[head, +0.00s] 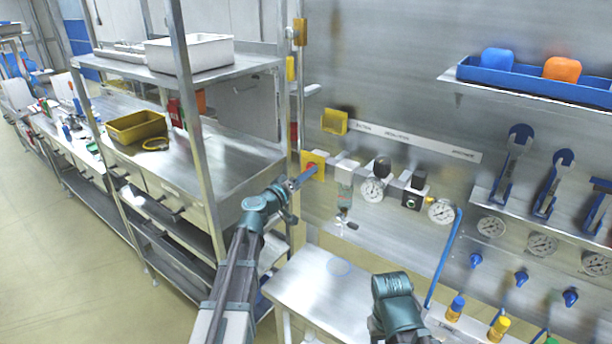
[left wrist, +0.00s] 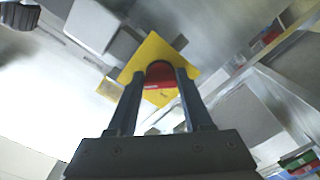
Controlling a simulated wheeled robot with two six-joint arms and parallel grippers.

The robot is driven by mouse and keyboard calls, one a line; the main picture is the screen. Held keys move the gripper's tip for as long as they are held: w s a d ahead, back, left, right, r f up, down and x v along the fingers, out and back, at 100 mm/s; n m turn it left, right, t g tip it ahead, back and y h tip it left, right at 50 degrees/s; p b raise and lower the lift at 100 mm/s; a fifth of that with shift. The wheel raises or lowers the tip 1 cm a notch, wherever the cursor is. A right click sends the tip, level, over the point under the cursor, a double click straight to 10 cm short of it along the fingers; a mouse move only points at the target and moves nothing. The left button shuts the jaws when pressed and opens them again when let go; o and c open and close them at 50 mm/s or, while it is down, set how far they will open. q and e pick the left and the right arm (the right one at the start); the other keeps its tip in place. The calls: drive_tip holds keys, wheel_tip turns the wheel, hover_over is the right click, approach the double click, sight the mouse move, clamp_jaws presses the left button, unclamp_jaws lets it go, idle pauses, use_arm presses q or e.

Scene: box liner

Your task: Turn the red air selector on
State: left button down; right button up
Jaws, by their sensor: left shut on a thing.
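The red air selector (left wrist: 160,74) is a red knob on a yellow square plate (left wrist: 150,52) in the left wrist view. In the head view the yellow plate (head: 308,159) is on the wall panel at the left end of the air line, with a little red of the selector (head: 312,167) showing. My left gripper (head: 306,176) reaches it from the left and is shut on the red selector; its two fingers (left wrist: 160,88) lie on both sides of the knob. My right arm shows at the bottom centre of the head view, but its fingers are not visible.
Gauges (head: 372,189) and a black-topped valve block (head: 414,190) sit on the line to the right. A steel shelf rack (head: 190,90) with a yellow bin (head: 136,126) stands at left. A small steel table (head: 310,290) is below. Blue hose (head: 443,262) hangs at right.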

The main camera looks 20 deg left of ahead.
idle(0.4)
use_arm(q)
drive_tip(key=shift+c, duration=1.5)
unclamp_jaws()
drive_tip(key=v, duration=1.4)
drive_tip(key=shift+w, duration=0.1)
drive_tip(key=s+d+f+m+g+h+b, duration=0.15)
drive_tip(key=s+d+f+m+g, duration=0.35)
drive_tip(key=d+f, duration=0.5)
drive_tip(key=s+d+f+m+g+h+b, duration=0.15)
drive_tip(key=s+d+f+g, duration=0.25)
drive_tip(key=d+f+g, duration=0.55)
drive_tip(key=s+d+f+m+g+y+b, duration=0.1)
drive_tip(key=s+f+y+b, duration=0.1)
drive_tip(key=s+f+y, duration=0.2)
drive_tip(key=s+d+f+m+g+y+b, duration=0.1)
drive_tip(key=s+f+y, duration=0.4)
drive_tip(key=s, duration=0.5)
drive_tip(key=shift+g+y+b, duration=0.45)
drive_tip(key=shift+y+b, duration=0.05)
drive_tip(key=shift+y, duration=0.3)
